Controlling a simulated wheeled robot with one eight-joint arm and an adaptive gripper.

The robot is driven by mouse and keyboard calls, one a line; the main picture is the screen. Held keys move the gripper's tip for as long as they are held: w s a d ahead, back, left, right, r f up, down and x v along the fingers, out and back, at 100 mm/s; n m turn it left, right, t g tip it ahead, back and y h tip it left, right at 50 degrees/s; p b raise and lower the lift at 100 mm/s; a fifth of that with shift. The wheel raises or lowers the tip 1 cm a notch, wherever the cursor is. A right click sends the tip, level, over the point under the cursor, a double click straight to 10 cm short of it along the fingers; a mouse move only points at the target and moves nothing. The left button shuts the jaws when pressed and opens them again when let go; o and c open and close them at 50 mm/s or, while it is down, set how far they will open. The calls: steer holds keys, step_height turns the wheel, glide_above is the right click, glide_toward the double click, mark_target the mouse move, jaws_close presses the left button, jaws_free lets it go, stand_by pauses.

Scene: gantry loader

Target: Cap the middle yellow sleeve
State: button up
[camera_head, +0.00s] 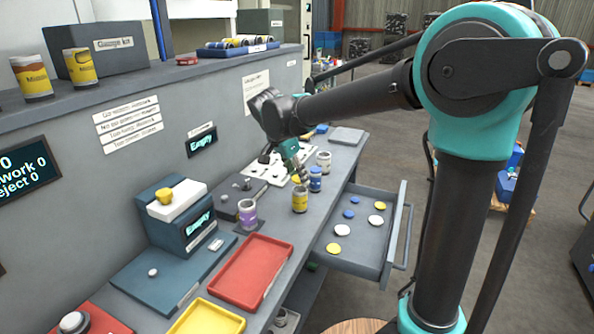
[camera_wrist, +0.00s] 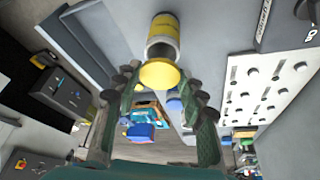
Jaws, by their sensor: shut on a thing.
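A yellow-labelled sleeve (camera_head: 300,201) stands upright on the bench, in front of a blue sleeve (camera_head: 315,180) and a pale sleeve (camera_head: 324,161). My gripper (camera_head: 299,177) is pointed down just above the yellow sleeve. It is shut on a yellow cap (camera_wrist: 160,76), held between the fingertips in the wrist view. The same sleeve (camera_wrist: 163,36) shows just beyond the cap there, and the cap overlaps its near end. Whether cap and sleeve touch cannot be told. A purple sleeve (camera_head: 248,213) stands further left.
An open drawer (camera_head: 318,262) at the right holds several loose yellow, white and blue caps. A red tray (camera_head: 222,288) and a yellow tray (camera_head: 240,323) lie at the front. Two yellow-labelled sleeves (camera_head: 33,80) (camera_head: 79,69) stand on the upper shelf. A white holed panel (camera_head: 240,157) lies behind.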

steer(key=shift+f, duration=1.4)
steer(key=shift+f, duration=0.1)
steer(key=o, duration=0.9)
steer(key=v, duration=1.2)
